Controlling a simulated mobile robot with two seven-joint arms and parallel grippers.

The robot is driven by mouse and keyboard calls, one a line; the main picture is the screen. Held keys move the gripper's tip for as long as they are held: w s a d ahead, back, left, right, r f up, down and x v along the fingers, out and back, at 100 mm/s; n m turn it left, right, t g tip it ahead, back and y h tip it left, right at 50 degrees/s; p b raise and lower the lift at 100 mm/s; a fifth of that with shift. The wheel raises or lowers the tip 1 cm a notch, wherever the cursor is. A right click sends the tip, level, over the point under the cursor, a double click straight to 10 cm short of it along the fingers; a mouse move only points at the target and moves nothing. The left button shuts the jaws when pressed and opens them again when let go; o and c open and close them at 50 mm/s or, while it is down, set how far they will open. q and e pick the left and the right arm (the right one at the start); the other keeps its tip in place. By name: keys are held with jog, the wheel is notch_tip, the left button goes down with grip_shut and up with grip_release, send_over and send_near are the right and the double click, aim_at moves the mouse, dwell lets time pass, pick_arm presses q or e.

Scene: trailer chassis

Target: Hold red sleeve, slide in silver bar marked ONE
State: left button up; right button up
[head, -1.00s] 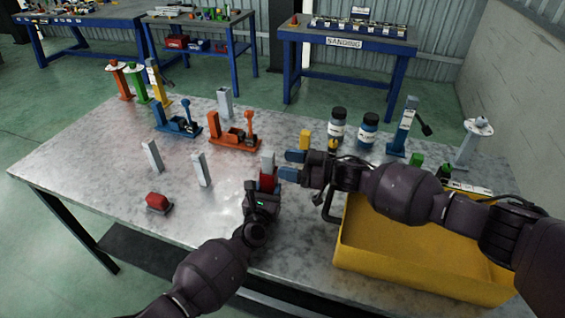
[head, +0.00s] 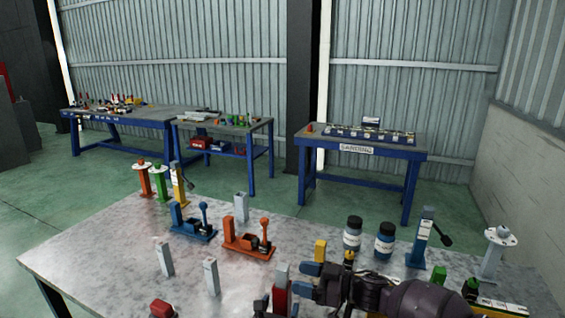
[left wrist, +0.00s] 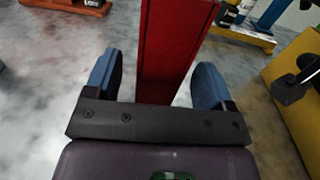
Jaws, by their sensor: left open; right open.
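The red sleeve (head: 280,296) stands upright near the table's front, partly cut off in the head view. In the left wrist view the red sleeve (left wrist: 172,45) stands between the blue fingers of my left gripper (left wrist: 156,85), with gaps on both sides. That gripper is open around it. My right gripper (head: 306,279) is open just right of the silver bar, its blue fingertips pointing left.
More silver posts (head: 211,277) stand on the table (head: 110,255). Blue (head: 193,230) and orange (head: 248,246) toggle clamps sit behind. Two bottles (head: 384,243) and a blue post (head: 421,240) stand at right.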

pick_arm(q)
jog(key=shift+v, duration=0.85)
jog(key=shift+p+v, duration=0.3)
jog(key=shift+v, duration=2.3)
jog(key=shift+o, duration=0.4)
jog(key=shift+r, duration=0.1)
jog(key=o, duration=0.4)
jog(key=shift+c, duration=0.2)
jog(key=shift+a, duration=0.1)
jog(key=v, duration=1.2)
